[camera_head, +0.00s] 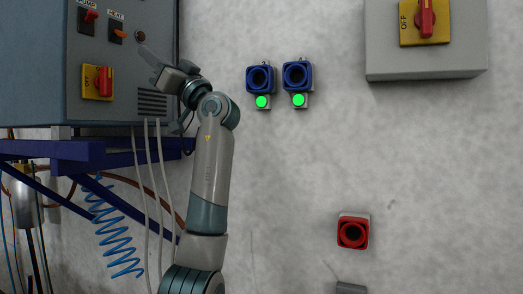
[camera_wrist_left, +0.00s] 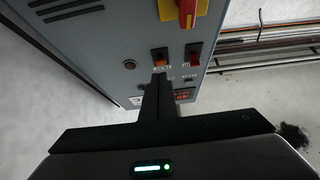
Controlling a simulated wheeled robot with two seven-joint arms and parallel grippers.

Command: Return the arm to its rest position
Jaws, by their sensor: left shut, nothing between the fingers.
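My left arm rises from the bottom of the head view, and its gripper (camera_head: 146,52) is at the upper left, in front of the grey control cabinet (camera_head: 140,75). The gripper is shut and empty. In the left wrist view the closed fingers (camera_wrist_left: 158,82) point at the cabinet face (camera_wrist_left: 110,50), close to the orange HEAT switch (camera_wrist_left: 160,57). I cannot tell whether the fingertips touch the panel. The red PUMP switch (camera_head: 90,16) and the HEAT switch (camera_head: 118,35) show beside the gripper in the head view. My right gripper is not in view.
A yellow and red rotary switch (camera_head: 98,83) is on the cabinet, which sits on a blue bracket (camera_head: 75,150). Two blue sockets (camera_head: 260,78) with green lights, a red socket (camera_head: 353,232) and a grey switch box (camera_head: 425,60) are on the wall. Hoses hang at left.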

